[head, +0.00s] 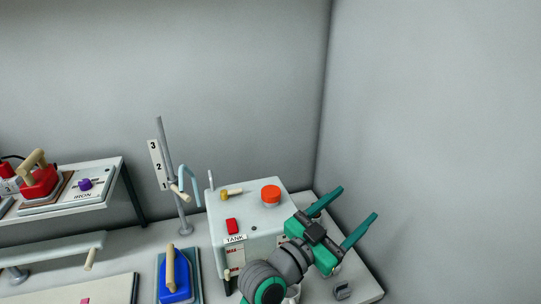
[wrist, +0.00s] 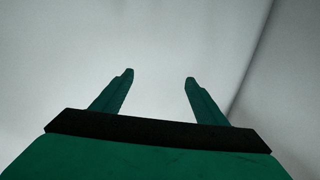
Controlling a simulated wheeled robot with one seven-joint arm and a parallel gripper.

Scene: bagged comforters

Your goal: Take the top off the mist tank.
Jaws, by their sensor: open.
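The mist tank (head: 217,214) is a pale box with a TANK label on its front, standing on the counter in the corner in the head view. Its orange-red round cap (head: 270,194) sits on the tank's top, toward the right. My gripper (head: 359,205) is open and empty, to the right of the tank and its cap, with its green fingers pointing up and right toward the wall. In the wrist view the open fingers (wrist: 159,75) show only grey wall between them. My arm hides the tank's lower right front.
A yellow-handled valve (head: 231,192) and a red switch (head: 232,226) are also on the tank. A blue iron (head: 176,280) stands left of it. A post (head: 170,165) with a numbered plate rises behind. A red iron (head: 40,182) is on the left shelf. Walls close off the right and back.

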